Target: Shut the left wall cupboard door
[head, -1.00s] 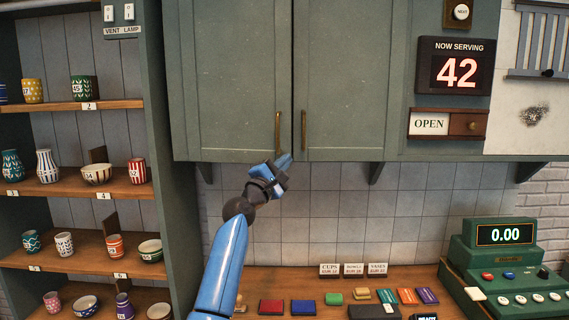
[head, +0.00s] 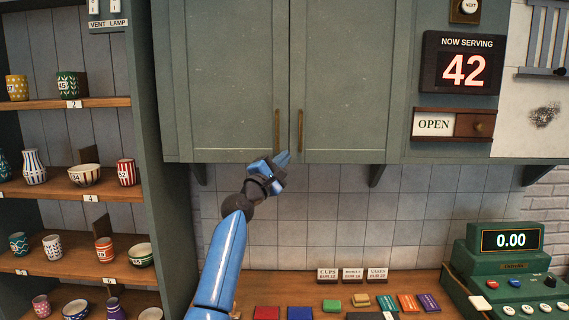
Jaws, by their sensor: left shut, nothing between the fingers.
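The left wall cupboard door (head: 222,85) is a green panel with a brass upright handle (head: 277,130) near its lower right corner. It looks flush, or almost flush, with the right door (head: 345,85); a narrow dark line runs between them. My left gripper (head: 283,158) is shut and empty. It is at the doors' lower edge, just below the left handle, pointing up and right. I cannot tell whether it touches the door. My right gripper is not in view.
A shelf unit (head: 70,190) with cups and bowls stands at the left. Below the cupboard is a wooden counter (head: 270,285) with coloured blocks and small signs (head: 352,275). A green cash register (head: 505,255) stands at the right.

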